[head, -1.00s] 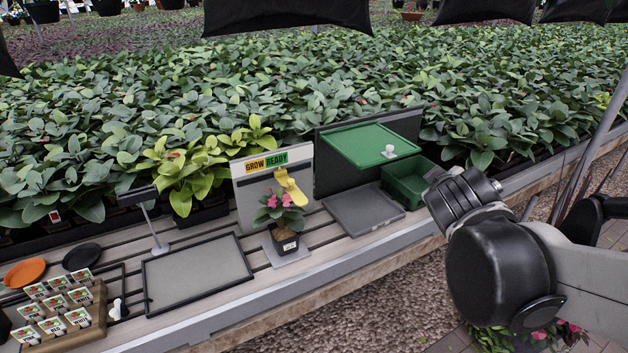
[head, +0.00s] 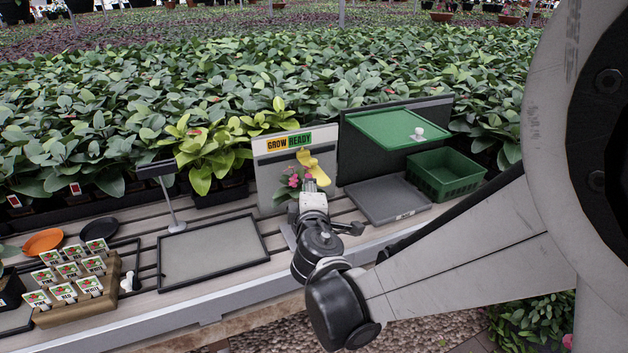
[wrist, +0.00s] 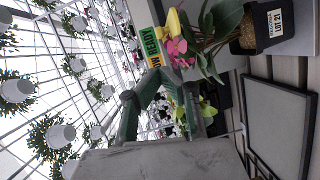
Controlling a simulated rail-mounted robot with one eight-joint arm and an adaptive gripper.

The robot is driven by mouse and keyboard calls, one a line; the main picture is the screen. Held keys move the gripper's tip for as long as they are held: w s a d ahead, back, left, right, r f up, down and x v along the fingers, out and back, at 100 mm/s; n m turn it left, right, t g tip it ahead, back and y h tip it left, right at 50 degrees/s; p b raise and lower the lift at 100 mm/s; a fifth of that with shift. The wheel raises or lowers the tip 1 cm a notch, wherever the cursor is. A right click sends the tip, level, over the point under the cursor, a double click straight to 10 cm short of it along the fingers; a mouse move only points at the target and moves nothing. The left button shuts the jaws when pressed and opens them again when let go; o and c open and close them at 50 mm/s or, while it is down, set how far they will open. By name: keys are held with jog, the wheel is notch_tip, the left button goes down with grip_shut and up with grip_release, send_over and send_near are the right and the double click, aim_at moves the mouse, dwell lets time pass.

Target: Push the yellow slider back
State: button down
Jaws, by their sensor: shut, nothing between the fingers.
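The yellow slider (head: 314,166) is on the upright panel (head: 272,176) under the "GROW READY" sign (head: 289,142). In the wrist view, whose picture is turned sideways, the yellow slider (wrist: 174,22) shows beside the sign (wrist: 153,46). My gripper (head: 309,184) is shut and empty, just in front of and below the slider in the head view. Whether it touches the slider cannot be told. The pink-flowered plant (head: 291,181) is partly hidden behind my gripper, and its black pot (wrist: 262,28) shows in the wrist view.
A green lid with a white knob (head: 395,131) stands over a grey tray (head: 388,200) to the right. A green basket (head: 440,178) is beside it. An empty framed tray (head: 212,252) and a small sign stand (head: 165,190) are left. Dense plants fill the back.

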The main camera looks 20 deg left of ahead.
aim_at(309, 167)
jog(key=b+x, duration=0.1)
jog(key=x, duration=1)
jog(key=shift+w+d+f, duration=0.1)
jog(key=shift+w+f, duration=0.05)
jog(key=shift+w, duration=0.35)
jog(key=shift+d, duration=0.1)
